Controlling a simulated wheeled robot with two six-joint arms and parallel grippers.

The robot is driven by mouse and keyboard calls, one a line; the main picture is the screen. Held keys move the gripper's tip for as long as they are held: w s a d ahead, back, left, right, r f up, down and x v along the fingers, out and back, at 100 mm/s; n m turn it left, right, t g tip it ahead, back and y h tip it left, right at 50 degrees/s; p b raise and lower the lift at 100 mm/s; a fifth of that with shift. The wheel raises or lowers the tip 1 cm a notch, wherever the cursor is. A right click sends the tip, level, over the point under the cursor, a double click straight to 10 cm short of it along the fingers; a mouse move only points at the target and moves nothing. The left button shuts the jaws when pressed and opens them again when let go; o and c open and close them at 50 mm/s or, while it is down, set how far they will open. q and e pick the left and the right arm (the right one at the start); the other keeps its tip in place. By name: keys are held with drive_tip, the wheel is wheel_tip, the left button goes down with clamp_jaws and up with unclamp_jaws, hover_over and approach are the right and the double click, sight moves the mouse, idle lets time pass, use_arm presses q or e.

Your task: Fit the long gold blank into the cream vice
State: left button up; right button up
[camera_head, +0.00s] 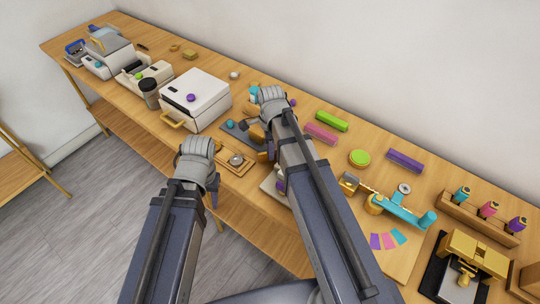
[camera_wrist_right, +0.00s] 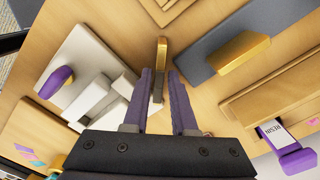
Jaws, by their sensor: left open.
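The cream vice (camera_wrist_right: 88,62) is at the left of the right wrist view, with a purple handle (camera_wrist_right: 55,82). In the head view the vice (camera_head: 268,187) is partly hidden behind my right arm. My right gripper (camera_wrist_right: 160,72) has its purple fingers on either side of a narrow upright gold piece, which looks like the long gold blank (camera_wrist_right: 162,50). It appears gripped, standing to the right of the vice and apart from its jaws. My left gripper (camera_head: 213,195) is open and empty, in front of the bench's edge.
A grey slab (camera_wrist_right: 218,42) with a gold block (camera_wrist_right: 240,56) lies to the right of the blank. A wooden tray (camera_head: 232,168) with a round silver piece is near my left gripper. Coloured bars lie along the back.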

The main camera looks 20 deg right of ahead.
clamp_jaws()
idle(1.0)
